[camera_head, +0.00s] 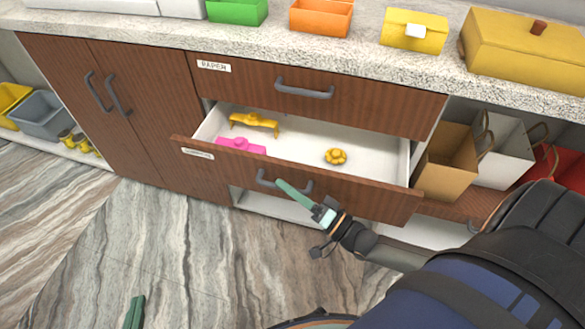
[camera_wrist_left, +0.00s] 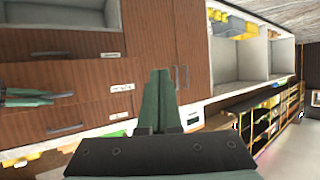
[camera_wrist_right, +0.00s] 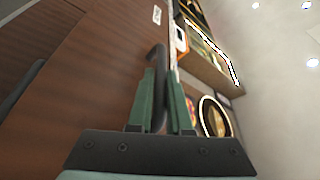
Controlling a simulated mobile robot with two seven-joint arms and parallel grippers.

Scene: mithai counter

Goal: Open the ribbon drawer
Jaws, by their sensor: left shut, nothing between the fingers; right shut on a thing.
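The ribbon drawer (camera_head: 300,180), a brown wooden drawer under the top one, stands pulled out. Its white inside holds a yellow bow (camera_head: 254,124), a pink bow (camera_head: 240,146) and a gold rosette (camera_head: 335,156). Its small label (camera_head: 199,154) is too blurred to read. My right gripper (camera_head: 292,192) is at the front and shut on the grey drawer handle (camera_head: 264,180); the handle also shows between its fingers in the right wrist view (camera_wrist_right: 157,62). My left gripper (camera_head: 135,312) is low over the floor, away from the drawer, shut and empty in the left wrist view (camera_wrist_left: 160,100).
The closed drawer labelled PAPER (camera_head: 350,97) is above. The stone counter (camera_head: 160,32) carries green, orange and yellow boxes. Closed double doors (camera_head: 110,100) are at left, and paper bags (camera_head: 450,160) stand on an open shelf at right. The marbled floor (camera_head: 120,240) is clear.

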